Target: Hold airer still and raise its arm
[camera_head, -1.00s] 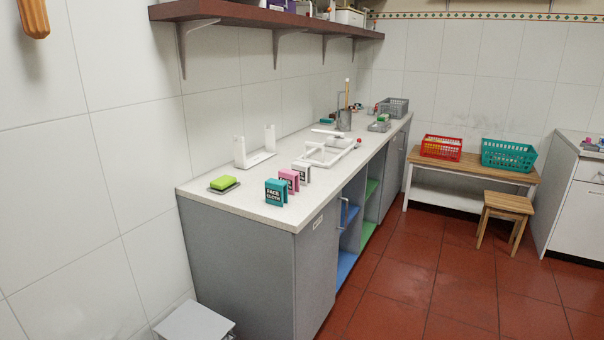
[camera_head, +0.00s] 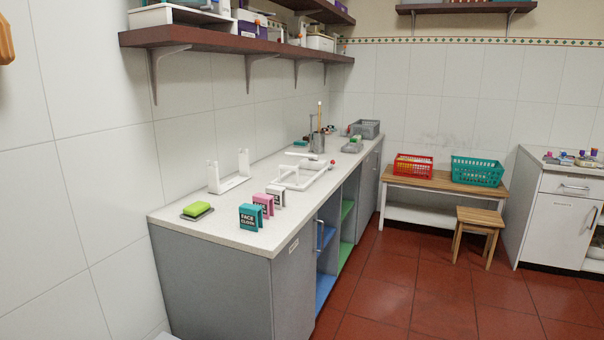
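A low white frame (camera_head: 302,174) with crossbars, which looks like the airer, lies on the light countertop (camera_head: 215,228). A small red knob (camera_head: 332,162) shows at its right end. A white stand with two uprights (camera_head: 229,174) is to its left, near the wall; I cannot tell whether it is part of the airer. Neither of my grippers is in view, and nothing is seen touching the airer.
Teal (camera_head: 250,216), pink (camera_head: 264,204) and white (camera_head: 276,195) label holders stand along the counter's front edge. A green sponge (camera_head: 196,209) lies at the near left. A shelf (camera_head: 235,38) overhangs the counter. Red floor (camera_head: 400,290) is clear in front; a stool (camera_head: 478,230) stands right.

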